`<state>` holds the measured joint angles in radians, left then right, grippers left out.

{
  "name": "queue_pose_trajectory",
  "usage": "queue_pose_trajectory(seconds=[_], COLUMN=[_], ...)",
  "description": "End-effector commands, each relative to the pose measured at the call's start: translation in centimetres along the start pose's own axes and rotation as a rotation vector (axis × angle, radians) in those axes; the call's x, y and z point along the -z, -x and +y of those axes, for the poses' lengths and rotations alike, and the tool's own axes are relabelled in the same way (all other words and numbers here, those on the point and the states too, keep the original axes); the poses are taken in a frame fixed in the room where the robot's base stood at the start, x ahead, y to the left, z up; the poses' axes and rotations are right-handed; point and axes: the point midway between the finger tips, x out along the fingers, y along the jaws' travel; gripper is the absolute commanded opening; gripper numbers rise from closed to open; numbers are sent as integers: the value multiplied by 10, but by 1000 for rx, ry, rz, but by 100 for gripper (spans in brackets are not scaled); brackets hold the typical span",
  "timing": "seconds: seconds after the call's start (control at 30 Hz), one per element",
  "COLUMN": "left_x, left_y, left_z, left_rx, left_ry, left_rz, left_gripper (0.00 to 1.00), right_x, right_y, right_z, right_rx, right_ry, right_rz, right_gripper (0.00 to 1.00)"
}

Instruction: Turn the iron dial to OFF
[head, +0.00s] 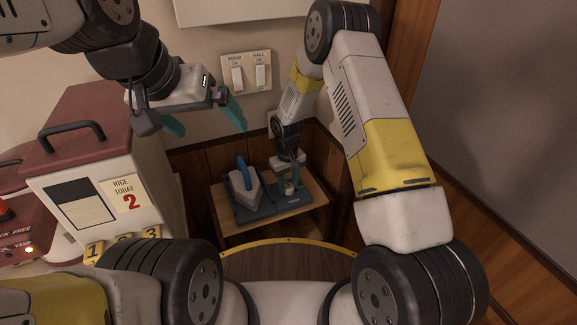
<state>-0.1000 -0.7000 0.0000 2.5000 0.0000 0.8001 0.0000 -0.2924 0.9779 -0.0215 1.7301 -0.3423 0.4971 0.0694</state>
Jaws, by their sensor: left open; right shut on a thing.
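The iron (245,189), grey with a blue handle, rests on a dark blue base (268,208) on a small wooden shelf. My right gripper (289,184) reaches down to the right part of this base, beside the iron. Its teal fingers are shut on a small light knob, the dial, which they mostly hide. I cannot read the dial's marks or its setting. My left gripper (205,118) is open and empty, up in front of the wall, left of and above the iron, with its teal fingers wide apart.
The wooden shelf (228,222) sits in a corner between wood panels. A wall plate with two switches (246,70) is above it. A rice box (105,165) with a red lid stands at the left, beside a red appliance (30,228). A yellow-edged round surface lies in front.

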Motion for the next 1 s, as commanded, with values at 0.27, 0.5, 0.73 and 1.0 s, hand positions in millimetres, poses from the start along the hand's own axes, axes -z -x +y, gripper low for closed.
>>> queue_pose_trajectory(seconds=[0.27, 0.5, 0.73, 1.0], left_x=[0, 0, 0, 0], left_y=[0, 0, 0, 0], left_z=[0, 0, 0, 0], left_rx=[0, 0, 0, 0], left_ry=[0, 0, 0, 0], left_rz=[0, 0, 0, 0], left_gripper=[100, 100, 100, 100], right_x=[1, 1, 1, 0], right_y=[1, 1, 1, 0], right_z=[0, 0, 0, 0], right_rx=[0, -1, -1, 0], right_ry=[47, 51, 50, 49], right_rz=[4, 4, 4, 2], right_gripper=[0, 0, 55, 59])
